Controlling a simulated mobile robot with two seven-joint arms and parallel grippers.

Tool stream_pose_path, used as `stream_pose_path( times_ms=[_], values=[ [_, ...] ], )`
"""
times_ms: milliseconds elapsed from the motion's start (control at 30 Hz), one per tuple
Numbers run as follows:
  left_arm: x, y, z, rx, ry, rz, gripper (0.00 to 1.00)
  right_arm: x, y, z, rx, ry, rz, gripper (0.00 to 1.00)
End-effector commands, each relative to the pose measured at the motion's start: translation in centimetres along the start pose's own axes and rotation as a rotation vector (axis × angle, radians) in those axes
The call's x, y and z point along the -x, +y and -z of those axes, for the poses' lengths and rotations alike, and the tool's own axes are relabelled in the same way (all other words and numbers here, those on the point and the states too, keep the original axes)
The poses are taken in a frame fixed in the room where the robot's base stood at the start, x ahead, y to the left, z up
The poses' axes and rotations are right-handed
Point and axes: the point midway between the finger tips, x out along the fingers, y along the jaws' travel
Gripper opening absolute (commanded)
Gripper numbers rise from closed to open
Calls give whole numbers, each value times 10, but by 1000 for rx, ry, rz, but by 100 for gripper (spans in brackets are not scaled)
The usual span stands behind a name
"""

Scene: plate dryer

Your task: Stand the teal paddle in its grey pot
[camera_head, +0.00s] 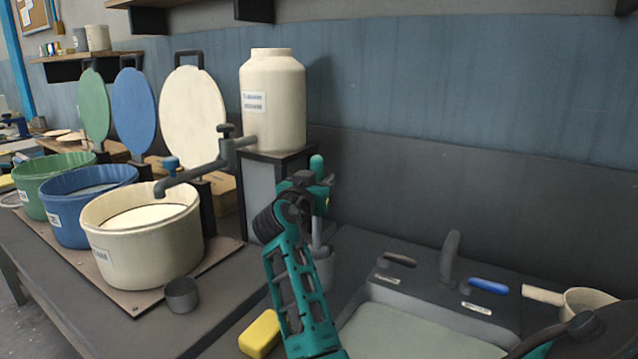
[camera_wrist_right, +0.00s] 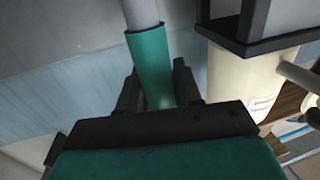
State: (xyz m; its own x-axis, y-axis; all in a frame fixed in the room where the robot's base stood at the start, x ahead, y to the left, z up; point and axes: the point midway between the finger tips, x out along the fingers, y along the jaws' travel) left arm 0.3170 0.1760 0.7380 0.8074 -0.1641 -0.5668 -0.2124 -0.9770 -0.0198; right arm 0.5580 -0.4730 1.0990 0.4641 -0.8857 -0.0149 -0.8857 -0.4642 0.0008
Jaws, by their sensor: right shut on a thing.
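The teal paddle has a rounded teal handle (camera_head: 317,164) and a pale grey shaft (camera_head: 316,232). My right gripper (camera_head: 322,188) is shut on the handle and holds the paddle about upright. In the right wrist view the teal handle (camera_wrist_right: 153,65) sits between the dark fingers, with the grey shaft (camera_wrist_right: 140,12) running on from it. The grey pot (camera_head: 323,270) stands beside the sink, partly hidden by my arm. The shaft's lower part lines up with the pot's mouth; I cannot tell whether its end is inside. My left gripper is not in view.
A cream tank (camera_head: 273,105) with a grey tap stands on a dark stand behind. The cream tub (camera_head: 145,250) and small grey cup (camera_head: 181,295) are to the left. A yellow sponge (camera_head: 260,334) lies near my arm. The sink (camera_head: 415,335) is at right.

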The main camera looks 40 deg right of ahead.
Motion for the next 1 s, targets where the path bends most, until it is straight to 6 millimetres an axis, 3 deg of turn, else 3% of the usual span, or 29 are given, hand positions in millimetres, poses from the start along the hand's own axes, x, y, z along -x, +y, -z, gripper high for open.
stream_pose_path(
  times_ms=[300,333,567,1000],
  values=[
    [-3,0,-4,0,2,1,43,0,0,-4,-1,2,0,4],
    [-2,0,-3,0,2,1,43,0,0,-3,-1,0,0,36],
    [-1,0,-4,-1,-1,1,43,0,0,-3,0,-1,1,58],
    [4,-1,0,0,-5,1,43,0,0,3,0,0,0,59]
  ],
)
